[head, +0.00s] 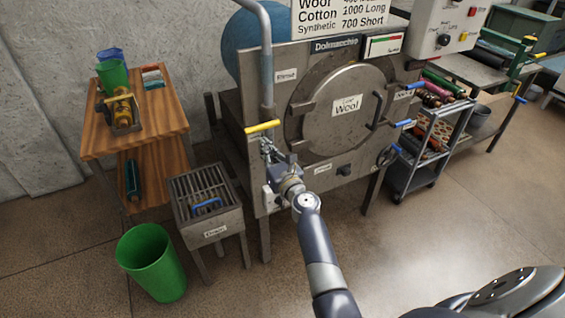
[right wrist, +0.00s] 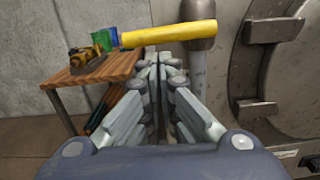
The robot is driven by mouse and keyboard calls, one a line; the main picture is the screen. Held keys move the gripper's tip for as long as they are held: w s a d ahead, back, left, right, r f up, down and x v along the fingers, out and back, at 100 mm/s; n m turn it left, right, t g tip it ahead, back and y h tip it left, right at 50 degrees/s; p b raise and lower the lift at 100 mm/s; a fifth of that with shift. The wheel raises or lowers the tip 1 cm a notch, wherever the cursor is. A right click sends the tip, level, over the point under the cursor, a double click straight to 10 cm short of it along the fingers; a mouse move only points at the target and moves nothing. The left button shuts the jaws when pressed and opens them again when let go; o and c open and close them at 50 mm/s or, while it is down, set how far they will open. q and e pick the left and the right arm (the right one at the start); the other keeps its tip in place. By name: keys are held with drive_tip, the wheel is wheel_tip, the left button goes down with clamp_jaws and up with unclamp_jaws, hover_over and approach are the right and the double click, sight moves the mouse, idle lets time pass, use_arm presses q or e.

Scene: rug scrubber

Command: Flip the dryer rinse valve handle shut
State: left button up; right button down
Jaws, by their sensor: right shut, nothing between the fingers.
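The yellow valve handle (head: 262,126) sits crosswise, roughly level, on the grey vertical pipe (head: 266,70) at the front left of the dryer (head: 335,110). A label that seems to read "Rinse" (head: 286,75) is right of the pipe. In the right wrist view, the handle (right wrist: 168,33) lies across the picture just above the fingertips. My right gripper (head: 265,146) is shut and empty, just below the handle. I cannot tell whether the fingertips touch it. The right gripper (right wrist: 165,62) hides part of the lower pipe in the wrist view. My left gripper is not in view.
A grated metal drain box (head: 205,190) with a blue handle stands left of the dryer. A green bin (head: 152,262) and a wooden table (head: 160,120) are further left. Blue handles stick out at the dryer's right, beside a cart (head: 430,150).

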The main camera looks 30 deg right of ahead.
drive_tip(key=s, duration=0.9)
drive_tip(key=shift+s+f, duration=0.2)
drive_tip(key=shift+f, duration=0.05)
drive_tip(key=s+a+f+n+g+y, duration=0.15)
drive_tip(key=f+n, duration=0.25)
drive_tip(key=f, duration=0.4)
drive_tip(key=s+a+f+n+g, duration=0.2)
drive_tip(key=a+f+n+g, duration=0.15)
drive_tip(key=f, duration=0.35)
drive_tip(key=s+a+f+n+g, duration=0.15)
drive_tip(key=f+n, duration=0.25)
drive_tip(key=f, duration=0.4)
drive_tip(key=s+a+f+n+g, duration=0.35)
drive_tip(key=s+f+n, duration=0.55)
drive_tip(key=s+f, duration=0.5)
drive_tip(key=s+d+f+n+g, duration=0.2)
drive_tip(key=s+f+n, duration=0.4)
drive_tip(key=s, duration=0.5)
drive_tip(key=s+d+f+n+g+h, duration=0.1)
drive_tip(key=s+f+n, duration=0.4)
drive_tip(key=s, duration=0.6)
drive_tip(key=s+d+f+n+g, duration=0.3)
drive_tip(key=s+f+n, duration=0.3)
drive_tip(key=s, duration=0.5)
drive_tip(key=shift+s+d+f+n+g, duration=0.2)
drive_tip(key=shift+f+n+g, duration=0.1)
drive_tip(key=shift+n+g, duration=0.55)
drive_tip(key=shift+w+h, duration=0.1)
drive_tip(key=shift+h, duration=0.15)
